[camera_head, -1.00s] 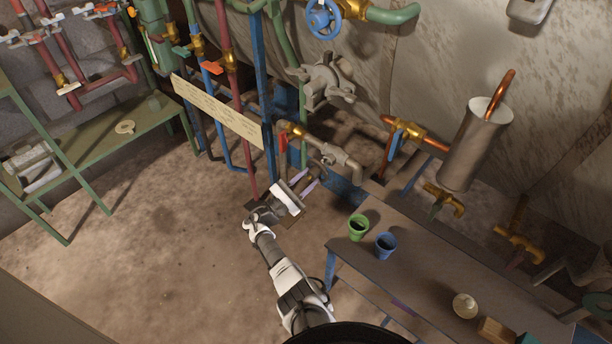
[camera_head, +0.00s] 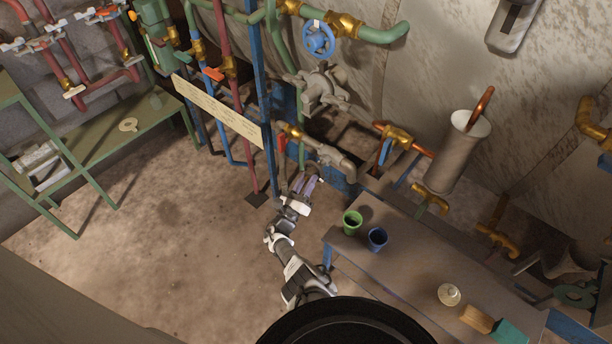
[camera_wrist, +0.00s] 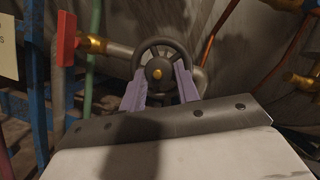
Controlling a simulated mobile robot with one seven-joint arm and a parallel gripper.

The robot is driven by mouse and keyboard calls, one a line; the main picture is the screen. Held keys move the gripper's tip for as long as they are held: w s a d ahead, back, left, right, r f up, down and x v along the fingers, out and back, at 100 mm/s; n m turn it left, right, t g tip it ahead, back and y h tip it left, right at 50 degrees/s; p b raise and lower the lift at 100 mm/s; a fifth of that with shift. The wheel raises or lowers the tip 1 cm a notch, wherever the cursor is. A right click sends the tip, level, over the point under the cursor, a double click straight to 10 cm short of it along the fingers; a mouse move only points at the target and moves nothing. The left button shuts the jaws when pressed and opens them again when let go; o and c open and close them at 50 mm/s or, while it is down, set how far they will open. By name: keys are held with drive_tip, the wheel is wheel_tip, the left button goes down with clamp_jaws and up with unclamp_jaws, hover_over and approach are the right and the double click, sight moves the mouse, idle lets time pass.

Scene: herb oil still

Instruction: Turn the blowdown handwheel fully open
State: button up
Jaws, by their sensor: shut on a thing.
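The dark handwheel (camera_wrist: 140,58) with a brass hub stands straight ahead in the wrist view, its rim and spokes facing me. My gripper (camera_wrist: 160,82) has its two purple fingers at the left and right of the wheel's lower half, shut on it. In the head view my gripper (camera_head: 309,182) is low, below the grey elbow pipe with the red lever (camera_head: 282,146). The handwheel is too small and too covered there to make out clearly.
A bench (camera_head: 410,262) with a green cup (camera_head: 351,222) and a blue cup (camera_head: 377,238) stands right of my arm. A blue handwheel (camera_head: 318,39) is higher on the pipes. A cream sign (camera_head: 217,112) hangs at left. The floor at left is clear.

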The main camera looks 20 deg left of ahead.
drive_tip(key=shift+d+r+n+g+y+p, duration=0.1)
drive_tip(key=shift+n+g+y+p, duration=0.1)
drive_tip(key=shift+n+y+p, duration=0.8)
drive_tip(key=shift+d+r+n+g+y+p, duration=0.15)
drive_tip(key=shift+n+p, duration=0.45)
drive_tip(key=shift+n, duration=0.9)
drive_tip(key=shift+a+f, duration=0.1)
drive_tip(key=shift+f, duration=0.05)
drive_tip(key=o, duration=1)
drive_tip(key=shift+c, duration=0.2)
drive_tip(key=shift+s, duration=0.1)
drive_tip(key=p+v, duration=0.1)
drive_tip(key=v, duration=1.2)
drive_tip(key=shift+s+p, duration=0.35)
drive_tip(key=shift+p, duration=0.05)
